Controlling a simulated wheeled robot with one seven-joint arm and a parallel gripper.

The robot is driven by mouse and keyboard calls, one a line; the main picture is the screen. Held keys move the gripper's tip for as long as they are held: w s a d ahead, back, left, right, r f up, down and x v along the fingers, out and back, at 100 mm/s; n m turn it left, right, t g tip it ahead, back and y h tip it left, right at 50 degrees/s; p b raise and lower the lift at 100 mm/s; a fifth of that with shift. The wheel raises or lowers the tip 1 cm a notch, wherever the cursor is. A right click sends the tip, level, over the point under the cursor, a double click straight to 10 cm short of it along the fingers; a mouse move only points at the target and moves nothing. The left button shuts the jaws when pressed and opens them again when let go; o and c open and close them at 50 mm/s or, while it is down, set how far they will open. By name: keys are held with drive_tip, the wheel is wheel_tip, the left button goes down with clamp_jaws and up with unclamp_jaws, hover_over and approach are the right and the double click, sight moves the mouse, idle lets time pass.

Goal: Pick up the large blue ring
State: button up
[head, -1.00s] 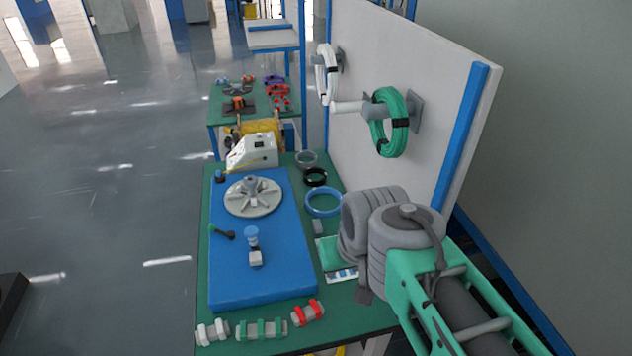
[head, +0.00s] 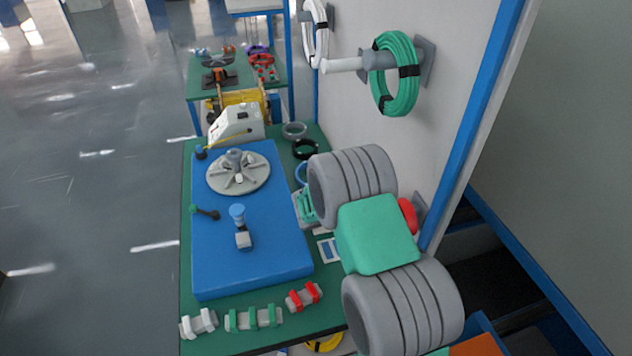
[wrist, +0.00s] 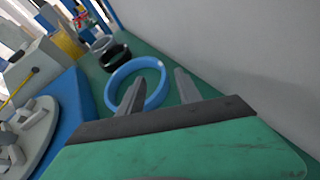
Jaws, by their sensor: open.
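The large blue ring (wrist: 112,84) lies on the green table top in the wrist view, beyond and between my fingertips, partly behind the left finger. In the head view only a small part of the blue ring (head: 301,172) shows; my arm hides the rest. My gripper (wrist: 157,84) is open, with its two grey fingers apart and nothing between them that I can tell is held. The left finger overlaps the ring in the picture; I cannot tell whether they touch.
A black ring (head: 306,149) and a grey ring (head: 294,130) lie behind the blue ring. The blue slab (head: 250,265) with a round grey spool plate (head: 240,185) is to the left. A white panel (head: 450,90) with hung coils rises on the right.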

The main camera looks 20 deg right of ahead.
drive_tip(key=shift+n+t, duration=0.4)
drive_tip(key=shift+n, duration=0.5)
drive_tip(key=x, duration=0.4)
drive_tip(key=f+p+x, duration=0.1)
drive_tip(key=x, duration=0.3)
drive_tip(key=shift+d+f, duration=0.1)
drive_tip(key=shift+f, duration=0.05)
drive_tip(key=shift+c, duration=0.4)
clamp_jaws()
